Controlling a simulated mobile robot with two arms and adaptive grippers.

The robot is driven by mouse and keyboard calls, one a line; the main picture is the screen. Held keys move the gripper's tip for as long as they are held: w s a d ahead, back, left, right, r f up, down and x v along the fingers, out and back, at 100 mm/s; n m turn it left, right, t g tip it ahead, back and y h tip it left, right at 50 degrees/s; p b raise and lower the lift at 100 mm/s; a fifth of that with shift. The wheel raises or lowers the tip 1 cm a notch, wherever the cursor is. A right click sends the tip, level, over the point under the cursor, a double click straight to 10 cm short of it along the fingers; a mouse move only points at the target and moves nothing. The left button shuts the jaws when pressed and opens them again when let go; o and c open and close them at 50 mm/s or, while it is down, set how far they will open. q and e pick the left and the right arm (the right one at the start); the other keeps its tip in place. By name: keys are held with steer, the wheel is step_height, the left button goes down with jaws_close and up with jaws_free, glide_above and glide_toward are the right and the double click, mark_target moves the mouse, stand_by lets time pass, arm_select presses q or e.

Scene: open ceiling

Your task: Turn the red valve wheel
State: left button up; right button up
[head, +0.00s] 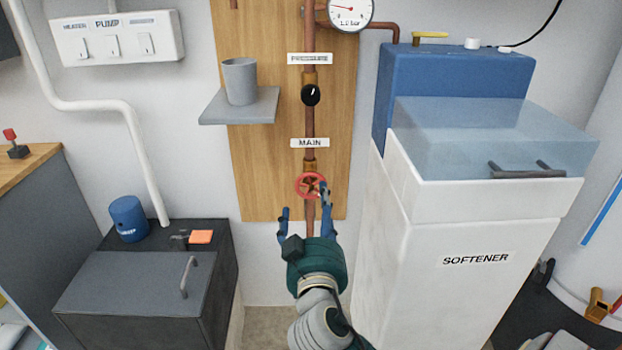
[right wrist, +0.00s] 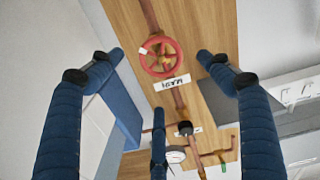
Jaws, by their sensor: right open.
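The red valve wheel (head: 310,186) sits on the copper pipe below the MAIN label (head: 310,143) in the head view. My right gripper (head: 305,215) reaches up from below toward the wheel. Its blue fingers are spread open and empty; in the head view one finger overlaps the wheel's right edge. I cannot tell from the head view whether it touches; the wrist view shows a gap. My left gripper is not in view.
A wooden board (head: 260,165) backs the pipe, with a black knob (head: 311,95) and a gauge (head: 350,10) above. A grey shelf (head: 239,108) holds a cup (head: 240,80) left of the pipe. The white SOFTENER cabinet (head: 450,260) stands close on the right, a dark box (head: 130,295) on the left.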

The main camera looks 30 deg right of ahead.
mark_target(311, 188)
steer(key=x, duration=0.9)
steer(key=shift+a, duration=0.1)
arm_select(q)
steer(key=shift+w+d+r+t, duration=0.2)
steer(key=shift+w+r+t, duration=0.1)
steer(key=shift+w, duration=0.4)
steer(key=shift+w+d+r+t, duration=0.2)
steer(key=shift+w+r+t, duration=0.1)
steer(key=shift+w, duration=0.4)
arm_select(e)
steer(key=shift+x, duration=0.75)
steer(key=shift+c, duration=0.5)
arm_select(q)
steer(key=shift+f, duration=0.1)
arm_select(e)
steer(key=shift+f, duration=0.1)
steer(key=c, duration=1.1)
